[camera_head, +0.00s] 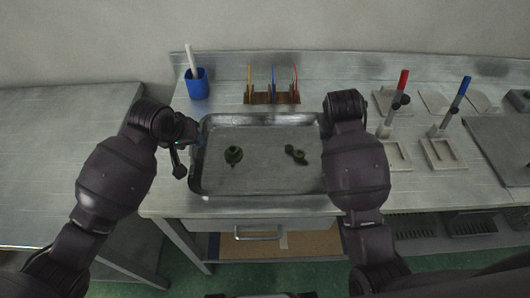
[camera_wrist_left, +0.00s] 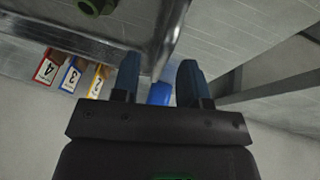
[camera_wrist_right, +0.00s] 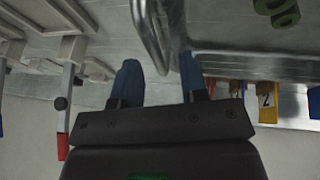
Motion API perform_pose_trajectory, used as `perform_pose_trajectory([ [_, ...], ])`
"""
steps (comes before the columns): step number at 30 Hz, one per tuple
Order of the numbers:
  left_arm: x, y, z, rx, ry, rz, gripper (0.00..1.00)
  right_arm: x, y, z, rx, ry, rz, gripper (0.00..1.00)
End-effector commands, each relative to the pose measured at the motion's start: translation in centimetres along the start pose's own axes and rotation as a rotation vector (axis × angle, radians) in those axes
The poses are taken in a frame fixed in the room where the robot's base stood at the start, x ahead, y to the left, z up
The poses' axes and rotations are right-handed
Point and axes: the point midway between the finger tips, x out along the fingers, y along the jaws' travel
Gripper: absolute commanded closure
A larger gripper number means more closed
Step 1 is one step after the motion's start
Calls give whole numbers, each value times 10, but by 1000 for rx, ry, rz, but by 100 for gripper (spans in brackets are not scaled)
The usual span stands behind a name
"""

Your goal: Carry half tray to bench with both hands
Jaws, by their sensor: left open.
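A shallow metal tray (camera_head: 265,186) sits on the metal bench, with one green part (camera_head: 233,155) at its left and another green part (camera_head: 296,154) at its right. My left gripper (camera_head: 180,157) is open at the tray's left edge. In the left wrist view its fingers (camera_wrist_left: 158,80) are apart near the tray rim (camera_wrist_left: 165,30). My right gripper is hidden behind its wrist in the head view. In the right wrist view its fingers (camera_wrist_right: 160,78) are apart, near the tray's handle-like edge (camera_wrist_right: 150,35). I cannot tell whether either gripper touches the tray.
A blue cup (camera_head: 198,88) with a white stick stands behind the tray's left. A rack (camera_head: 272,98) with coloured tags stands behind its middle. Red and blue tools on stands (camera_head: 443,152) are at right. A separate left bench (camera_head: 50,150) is bare.

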Motion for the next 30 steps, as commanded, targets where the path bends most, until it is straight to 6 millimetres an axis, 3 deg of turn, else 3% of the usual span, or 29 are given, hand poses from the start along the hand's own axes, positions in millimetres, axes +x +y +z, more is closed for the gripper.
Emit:
perform_pose_trajectory([
  [6,18,0,0,-1,0,0,60,18,0,0,0,-1,1,60],
  [17,22,0,0,0,1,0,60,22,0,0,0,0,0,60],
  [26,22,0,0,0,1,0,100,22,0,0,0,0,0,100],
  [30,22,0,0,0,1,0,100,22,0,0,0,0,0,100],
])
